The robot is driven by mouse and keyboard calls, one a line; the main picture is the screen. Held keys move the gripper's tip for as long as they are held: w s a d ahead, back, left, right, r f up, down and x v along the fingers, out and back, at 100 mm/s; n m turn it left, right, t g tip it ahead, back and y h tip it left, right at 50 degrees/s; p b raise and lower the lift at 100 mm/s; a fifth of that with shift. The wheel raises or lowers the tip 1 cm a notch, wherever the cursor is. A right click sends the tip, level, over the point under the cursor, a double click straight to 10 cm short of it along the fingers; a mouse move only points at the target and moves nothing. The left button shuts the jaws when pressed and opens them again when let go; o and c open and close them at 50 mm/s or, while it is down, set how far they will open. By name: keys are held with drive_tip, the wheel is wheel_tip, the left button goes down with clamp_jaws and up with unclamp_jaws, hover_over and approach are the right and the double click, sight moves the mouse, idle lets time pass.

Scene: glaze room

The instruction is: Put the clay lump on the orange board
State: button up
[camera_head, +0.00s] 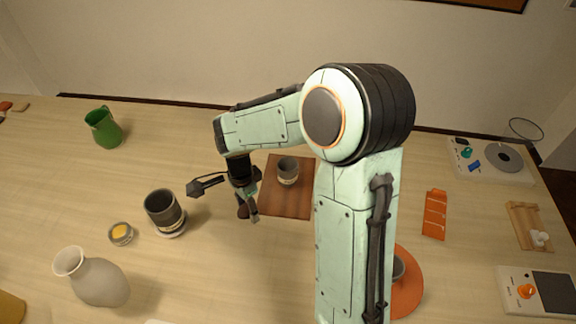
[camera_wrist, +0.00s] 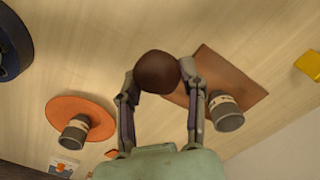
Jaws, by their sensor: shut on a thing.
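The clay lump (camera_wrist: 157,72) is dark brown and round. My gripper (camera_wrist: 160,78) is shut on it, one finger on each side, in the wrist view. In the head view my gripper (camera_head: 247,205) hangs by the left edge of the brown board, and the lump (camera_head: 242,211) shows only partly behind the fingers. The orange board (camera_head: 408,300) is a round disc at the lower right, partly hidden by my arm. A grey cup (camera_head: 398,268) stands on it. The orange board also shows at the left of the wrist view (camera_wrist: 75,106), with its cup.
A brown square board (camera_head: 288,207) bears a grey cup (camera_head: 287,170). A dark cup (camera_head: 163,210), a small yellow-filled bowl (camera_head: 121,234) and a vase (camera_head: 95,280) stand left. An orange rack (camera_head: 435,214) and a scale (camera_head: 538,291) stand right.

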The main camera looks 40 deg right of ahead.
drive_tip(key=s+d+m, duration=0.4)
drive_tip(key=s+d, duration=0.1)
drive_tip(key=d, duration=0.4)
drive_tip(key=s+d+m, duration=0.3)
drive_tip(key=s+d, duration=0.1)
drive_tip(key=d, duration=0.5)
drive_tip(key=s+d+m, duration=0.3)
drive_tip(key=s+d, duration=0.1)
drive_tip(key=s, duration=0.4)
drive_tip(key=s+d+m, duration=0.4)
drive_tip(key=s+d, duration=0.1)
drive_tip(key=s, duration=0.3)
hover_over(428, 222)
drive_tip(key=a, duration=0.1)
wheel_tip(428, 222, down, 9)
drive_tip(key=shift+s+r, duration=0.1)
drive_tip(key=shift+r, duration=0.05)
drive_tip(key=shift+d+f, duration=0.35)
drive_tip(key=shift+f, duration=0.05)
drive_tip(key=shift+d+f, duration=0.1)
drive_tip(key=shift+f, duration=1.5)
